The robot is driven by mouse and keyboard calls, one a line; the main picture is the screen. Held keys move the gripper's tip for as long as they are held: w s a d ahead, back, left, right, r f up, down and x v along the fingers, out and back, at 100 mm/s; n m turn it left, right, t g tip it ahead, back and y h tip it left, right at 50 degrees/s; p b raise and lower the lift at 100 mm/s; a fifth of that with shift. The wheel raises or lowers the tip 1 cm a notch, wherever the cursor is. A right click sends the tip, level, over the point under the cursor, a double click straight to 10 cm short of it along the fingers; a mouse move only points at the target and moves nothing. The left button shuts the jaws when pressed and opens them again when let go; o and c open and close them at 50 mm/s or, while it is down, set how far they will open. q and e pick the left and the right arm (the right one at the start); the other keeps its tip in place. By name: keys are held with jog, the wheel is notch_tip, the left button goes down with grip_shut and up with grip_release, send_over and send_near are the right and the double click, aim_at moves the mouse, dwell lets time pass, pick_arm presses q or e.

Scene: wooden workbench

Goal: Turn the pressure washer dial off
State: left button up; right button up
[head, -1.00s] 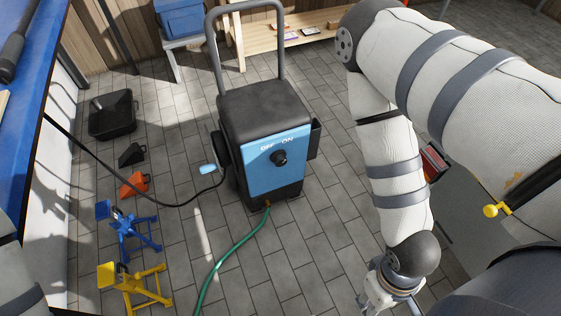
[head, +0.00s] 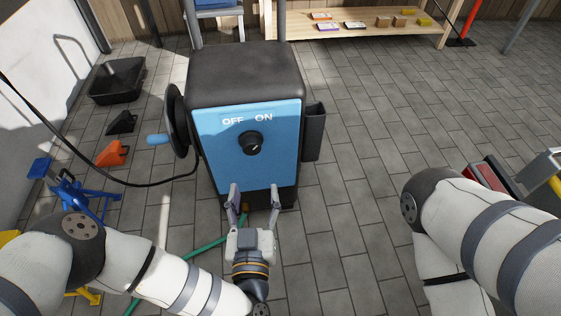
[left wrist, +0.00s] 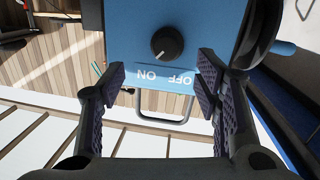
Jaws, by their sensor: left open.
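The pressure washer (head: 212,155) stands upright on the floor, with a black top and a blue front panel. Its round black dial (head: 250,143) sits below the white words OFF, on the left, and ON, on the right. In the left wrist view the dial (left wrist: 167,42) and the words appear upside down. I cannot tell for sure where its pointer is set. My left gripper (head: 254,189) is open and empty, in front of the lower panel and below the dial. Its spread fingers also show in the left wrist view (left wrist: 161,82), apart from the dial. My right gripper is out of view.
A hose reel (head: 177,120) with a blue handle is on the washer's left side, and a black holder (head: 314,132) on its right. A green hose (head: 205,247) runs along the floor. Stands and a black tray (head: 117,80) are at left. Floor to the right is mostly clear.

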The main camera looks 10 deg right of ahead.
aim_at(252, 150)
pick_arm(q)
jog(key=shift+n+t+y, duration=0.3)
jog(key=shift+t+y, duration=0.1)
jog(key=shift+y, duration=0.2)
jog(key=w+b, duration=0.4)
jog(key=w, duration=0.8)
jog(key=shift+w+d, duration=0.15)
jog(key=shift+d, duration=0.05)
jog(key=shift+w+r, duration=0.2)
jog(key=shift+w, duration=0.25)
jog(key=shift+d, duration=0.1)
jog(key=c, duration=0.9)
jog(key=shift+o, duration=0.2)
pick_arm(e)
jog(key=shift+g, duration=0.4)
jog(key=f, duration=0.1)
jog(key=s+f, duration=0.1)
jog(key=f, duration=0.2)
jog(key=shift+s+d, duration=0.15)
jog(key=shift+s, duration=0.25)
